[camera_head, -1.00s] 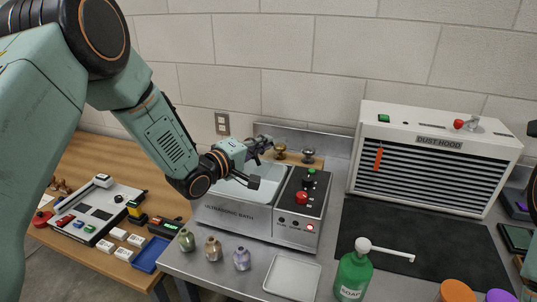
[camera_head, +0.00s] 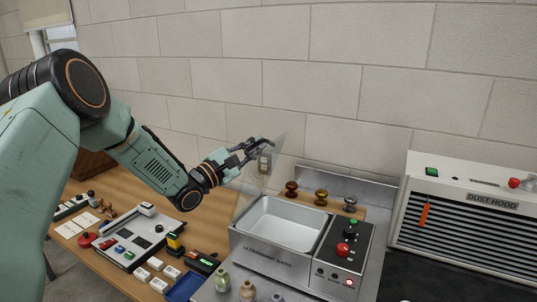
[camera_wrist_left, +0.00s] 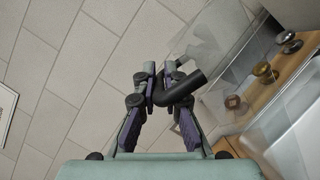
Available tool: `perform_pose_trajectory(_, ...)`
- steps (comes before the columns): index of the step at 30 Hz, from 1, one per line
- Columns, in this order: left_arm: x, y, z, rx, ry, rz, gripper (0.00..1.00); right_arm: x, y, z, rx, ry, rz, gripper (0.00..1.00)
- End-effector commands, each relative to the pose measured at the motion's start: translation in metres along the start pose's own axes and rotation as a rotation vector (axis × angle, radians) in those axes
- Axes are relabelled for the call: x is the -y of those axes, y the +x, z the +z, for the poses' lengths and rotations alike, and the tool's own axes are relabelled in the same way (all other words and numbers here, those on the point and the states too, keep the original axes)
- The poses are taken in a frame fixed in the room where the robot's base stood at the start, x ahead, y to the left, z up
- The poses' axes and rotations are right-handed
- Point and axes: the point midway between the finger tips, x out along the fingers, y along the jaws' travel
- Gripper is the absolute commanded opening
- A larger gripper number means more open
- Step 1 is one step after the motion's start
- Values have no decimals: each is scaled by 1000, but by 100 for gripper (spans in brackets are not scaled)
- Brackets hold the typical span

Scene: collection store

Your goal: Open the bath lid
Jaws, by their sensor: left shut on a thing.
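The ultrasonic bath (camera_head: 262,252) is a grey metal box with an open white basin, seen in the head view. Its clear lid (camera_head: 277,150) stands up steeply at the basin's left side, and the basin shows uncovered. My left gripper (camera_head: 258,147) is up at the raised lid's top, above and left of the basin. In the left wrist view my left gripper (camera_wrist_left: 155,85) is shut on the black lid handle (camera_wrist_left: 183,90), with the clear lid (camera_wrist_left: 225,55) stretching right. My right gripper is not in view.
Several metal knobs (camera_head: 321,196) stand on a wooden strip behind the bath. Small vases (camera_head: 248,291) stand in front of it. The dust hood (camera_head: 465,210) is at the right. A wooden table with tools (camera_head: 135,240) is at the left. The block wall is close behind.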

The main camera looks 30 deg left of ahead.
Motion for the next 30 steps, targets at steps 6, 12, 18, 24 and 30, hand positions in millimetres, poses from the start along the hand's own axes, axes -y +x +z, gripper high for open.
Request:
perform_pose_trajectory(6,-7,-6,-12,-6,-11,-3,0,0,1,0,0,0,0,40)
perform_pose_trajectory(12,-9,-8,-16,-8,-12,-6,0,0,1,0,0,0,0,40)
perform_pose_trajectory(18,-8,-8,-17,-9,-11,-9,0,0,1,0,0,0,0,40)
perform_pose_trajectory(24,-7,-8,-17,-9,-12,-10,0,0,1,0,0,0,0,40)
perform_pose_trajectory(30,-8,-8,-17,-9,-11,-10,20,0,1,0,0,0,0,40)
